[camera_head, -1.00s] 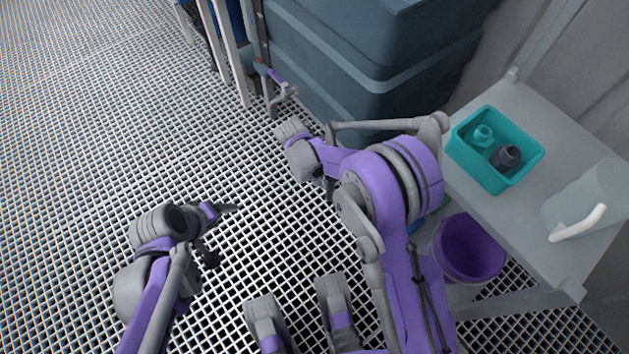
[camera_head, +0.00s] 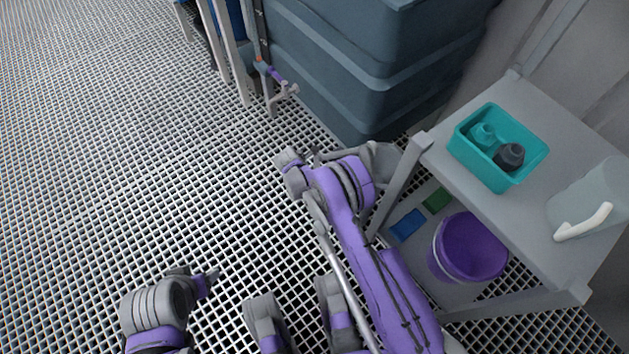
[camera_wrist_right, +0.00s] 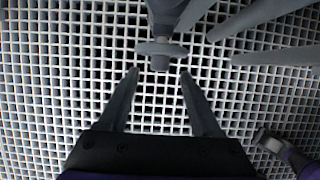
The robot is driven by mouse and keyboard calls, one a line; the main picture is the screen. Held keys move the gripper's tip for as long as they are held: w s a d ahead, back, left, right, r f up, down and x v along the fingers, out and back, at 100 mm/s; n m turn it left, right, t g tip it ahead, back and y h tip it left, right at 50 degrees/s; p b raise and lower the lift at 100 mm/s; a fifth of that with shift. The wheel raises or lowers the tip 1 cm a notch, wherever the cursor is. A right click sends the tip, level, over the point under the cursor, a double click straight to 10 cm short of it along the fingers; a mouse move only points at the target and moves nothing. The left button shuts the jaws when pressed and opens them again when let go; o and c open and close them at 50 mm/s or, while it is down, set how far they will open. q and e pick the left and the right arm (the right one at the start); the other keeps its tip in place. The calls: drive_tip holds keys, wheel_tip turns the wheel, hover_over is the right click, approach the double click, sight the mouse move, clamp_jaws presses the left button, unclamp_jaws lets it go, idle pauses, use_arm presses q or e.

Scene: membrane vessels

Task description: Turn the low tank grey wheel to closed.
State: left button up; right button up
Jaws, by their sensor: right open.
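In the right wrist view, a grey round part (camera_wrist_right: 162,49) that looks like the wheel sits on a grey stem at top centre. My right gripper (camera_wrist_right: 159,73) is open, its two fingers apart. The wheel lies just beyond the fingertips, roughly centred between them, and I see no contact. In the head view my right wrist is low beside the blue-grey tank (camera_head: 345,65); its fingers and the wheel are hidden there. My left gripper (camera_head: 211,279) is low at the lower left over the grating, away from the tank; its jaw opening is unclear.
A grey post carries a fitting with a purple part (camera_head: 275,75) left of the tank. On the right a grey bench (camera_head: 540,232) holds a teal bin (camera_head: 490,181) and a pale jug (camera_head: 590,200). A purple bucket (camera_head: 468,247) stands below. Open grating lies left.

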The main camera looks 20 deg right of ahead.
drive_tip(key=x, duration=0.4)
drive_tip(key=shift+b, duration=0.4)
clamp_jaws()
